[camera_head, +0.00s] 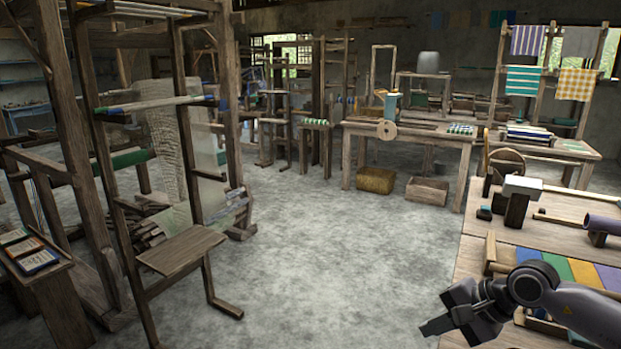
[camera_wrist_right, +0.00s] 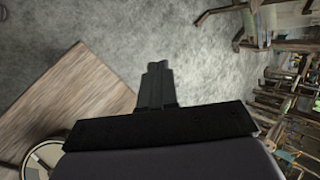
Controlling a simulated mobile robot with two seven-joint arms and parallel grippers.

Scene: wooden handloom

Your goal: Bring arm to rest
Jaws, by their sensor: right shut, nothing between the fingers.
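My right arm comes in from the lower right of the head view. Its dark gripper (camera_head: 436,327) points left, beside the near left edge of the wooden worktable (camera_head: 480,255). In the right wrist view the two fingers of the right gripper (camera_wrist_right: 156,68) lie together, with nothing between them. They point out over the grey floor, and the corner of a wooden surface (camera_wrist_right: 85,100) shows to their left. The gripper touches nothing that I can see. My left gripper is in neither view.
The worktable holds a purple cylinder (camera_head: 601,223), a white-topped block (camera_head: 523,187) and colored strips (camera_head: 583,272). A wooden loom frame (camera_head: 180,248) stands at the left. A table (camera_head: 358,127) with a woven basket (camera_head: 376,180) below is farther back. The concrete floor (camera_head: 340,255) between is clear.

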